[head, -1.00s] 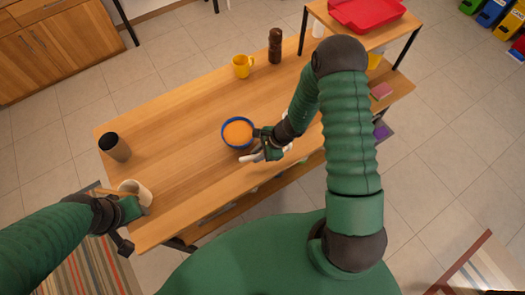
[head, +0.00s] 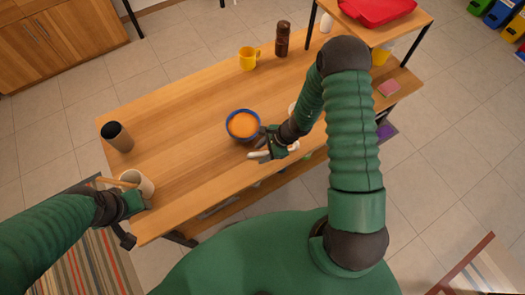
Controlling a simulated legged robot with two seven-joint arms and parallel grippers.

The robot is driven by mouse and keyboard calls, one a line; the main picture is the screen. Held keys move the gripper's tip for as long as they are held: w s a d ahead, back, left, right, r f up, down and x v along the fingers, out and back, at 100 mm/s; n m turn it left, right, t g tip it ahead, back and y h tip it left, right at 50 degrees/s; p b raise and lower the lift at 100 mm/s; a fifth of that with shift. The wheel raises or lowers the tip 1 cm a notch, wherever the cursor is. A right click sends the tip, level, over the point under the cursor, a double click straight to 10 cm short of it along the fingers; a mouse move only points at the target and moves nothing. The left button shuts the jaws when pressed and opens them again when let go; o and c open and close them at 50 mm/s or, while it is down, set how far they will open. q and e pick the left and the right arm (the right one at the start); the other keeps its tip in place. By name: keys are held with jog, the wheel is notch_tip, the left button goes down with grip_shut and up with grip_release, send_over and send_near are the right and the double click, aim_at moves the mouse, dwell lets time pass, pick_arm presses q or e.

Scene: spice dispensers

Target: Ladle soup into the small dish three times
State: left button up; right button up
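A blue-rimmed bowl (head: 243,112) of orange soup (head: 243,125) stands mid-table. My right gripper (head: 268,146) is just right of and below it. A pale object (head: 258,155) shows at its fingers; I cannot tell what it is or whether it is held. A small pale round thing (head: 292,108), perhaps the dish, is mostly hidden behind my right forearm. A white cup (head: 145,183) stands at the table's lower left, with a wooden handle (head: 112,182) sticking out leftward. My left gripper (head: 134,203) is right beside the cup; its fingers are hard to make out. No ladle bowl is clearly visible.
A dark-topped tumbler (head: 117,137) stands at the table's left end. A yellow mug (head: 248,60) and a brown bottle (head: 282,40) stand along the far edge. A raised shelf with a red tray (head: 375,12) is at upper right. The table's middle left is clear.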

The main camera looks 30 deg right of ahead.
jog(key=shift+d, duration=0.45)
jog(key=v, duration=0.2)
jog(key=d+v, duration=0.1)
jog(key=v, duration=0.1)
jog(key=shift+w+f, duration=0.1)
jog(key=shift+f, duration=0.1)
jog(key=a+r+p+v, duration=0.1)
jog(key=a+p+v, duration=0.1)
jog(key=v, duration=1)
pick_arm(q)
jog(key=shift+d+b, duration=0.45)
jog(key=shift+b, duration=0.65)
pick_arm(e)
jog(key=s+a+r+n+h, duration=0.2)
jog(key=s+a+r+n, duration=0.1)
jog(key=n, duration=0.7)
jog(key=s+a+r+n+h, duration=0.2)
jog(key=s+a+r+n, duration=0.1)
jog(key=n, duration=0.7)
jog(key=shift+a+r+h, duration=0.3)
jog(key=shift+r, duration=0.3)
